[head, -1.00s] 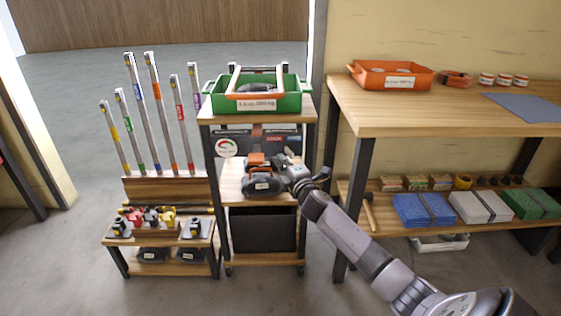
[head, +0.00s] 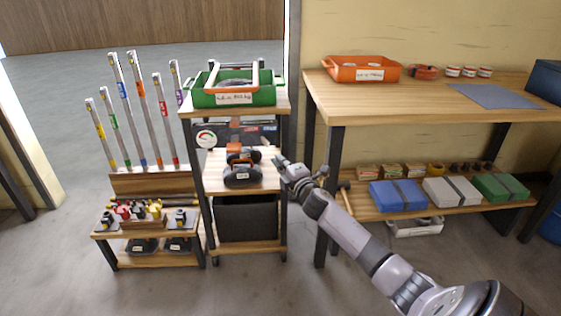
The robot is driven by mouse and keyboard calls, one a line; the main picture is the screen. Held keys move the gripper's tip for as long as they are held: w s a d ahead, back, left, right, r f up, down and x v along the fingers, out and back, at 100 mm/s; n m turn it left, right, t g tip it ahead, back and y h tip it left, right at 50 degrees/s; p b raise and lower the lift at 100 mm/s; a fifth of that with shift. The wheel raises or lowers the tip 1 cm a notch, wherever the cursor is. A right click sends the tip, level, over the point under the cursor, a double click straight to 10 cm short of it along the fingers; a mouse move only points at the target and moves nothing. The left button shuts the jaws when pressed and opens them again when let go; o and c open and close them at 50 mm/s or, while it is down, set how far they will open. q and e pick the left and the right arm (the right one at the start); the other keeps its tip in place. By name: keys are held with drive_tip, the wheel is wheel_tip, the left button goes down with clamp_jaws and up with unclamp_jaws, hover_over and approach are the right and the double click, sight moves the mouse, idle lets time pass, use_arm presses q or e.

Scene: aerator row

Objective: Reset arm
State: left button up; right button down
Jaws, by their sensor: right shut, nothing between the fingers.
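My right arm comes in from the lower right of the head view. Its gripper (head: 281,163) is shut and empty, just right of the cart's middle shelf (head: 212,180). An orange and black tool (head: 241,168) stands on that shelf, left of the gripper with a small gap between them. The gripper's fingertips are small in the picture. My left gripper does not show.
A green bin (head: 233,95) sits on the cart's top shelf. A workbench (head: 415,100) with an orange bin (head: 361,69) stands to the right; my arm passes in front of its leg. A rack with upright colored tubes (head: 140,110) stands left. Open floor lies in front.

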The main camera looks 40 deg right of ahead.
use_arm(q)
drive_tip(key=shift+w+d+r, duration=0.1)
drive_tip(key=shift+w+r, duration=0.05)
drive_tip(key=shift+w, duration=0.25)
